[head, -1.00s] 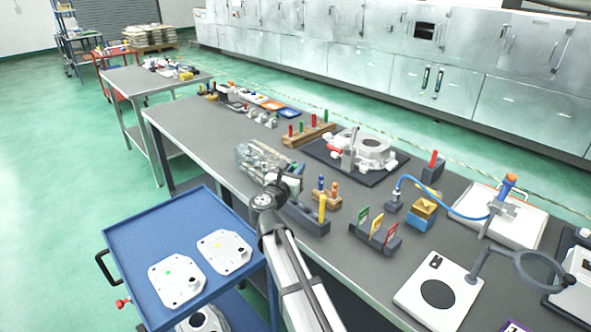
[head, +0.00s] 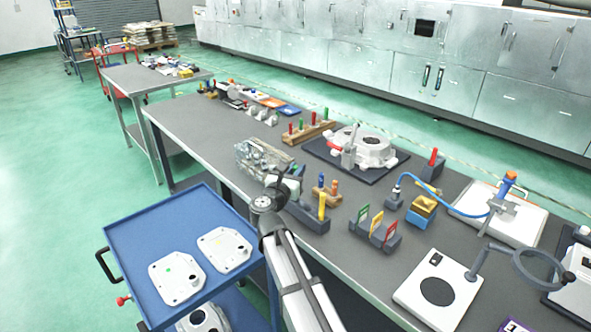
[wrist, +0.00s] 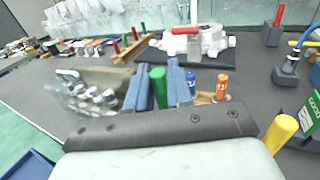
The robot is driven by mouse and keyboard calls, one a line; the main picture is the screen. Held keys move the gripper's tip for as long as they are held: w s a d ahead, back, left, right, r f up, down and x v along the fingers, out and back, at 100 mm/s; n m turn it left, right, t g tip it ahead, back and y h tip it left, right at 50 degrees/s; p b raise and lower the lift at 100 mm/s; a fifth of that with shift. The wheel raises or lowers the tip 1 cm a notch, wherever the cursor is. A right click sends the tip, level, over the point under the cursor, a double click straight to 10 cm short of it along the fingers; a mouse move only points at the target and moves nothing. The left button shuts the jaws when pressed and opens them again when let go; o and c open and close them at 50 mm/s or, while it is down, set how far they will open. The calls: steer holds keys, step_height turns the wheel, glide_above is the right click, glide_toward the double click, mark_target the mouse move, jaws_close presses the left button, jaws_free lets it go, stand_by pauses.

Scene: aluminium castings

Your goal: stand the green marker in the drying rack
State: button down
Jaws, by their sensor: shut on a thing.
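My gripper (wrist: 159,86) is shut on the green marker (wrist: 158,88), which stands roughly upright between the two blue fingers in the wrist view. In the head view my gripper (head: 290,183) is over the near edge of the long bench, and the marker in it is hidden or too small to make out. A wooden block (head: 300,137) with red and green markers stands farther back. A smaller wooden block (head: 333,201) holds a blue and an orange marker. A dark block (head: 312,222) holds a yellow marker. I cannot tell which is the drying rack.
A clear bag or box of metal parts (head: 258,160) lies left of my gripper. A large casting (head: 365,149) sits on a dark mat behind. A dark holder with coloured cards (head: 380,238) stands to the right. A blue cart (head: 130,236) stands beside the bench.

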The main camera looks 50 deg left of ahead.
steer(key=shift+f, duration=1.85)
steer(key=c, duration=0.9)
jaws_free()
steer(key=v, duration=1.3)
steer(key=shift+s+d, duration=0.15)
steer(key=shift+s, duration=0.25)
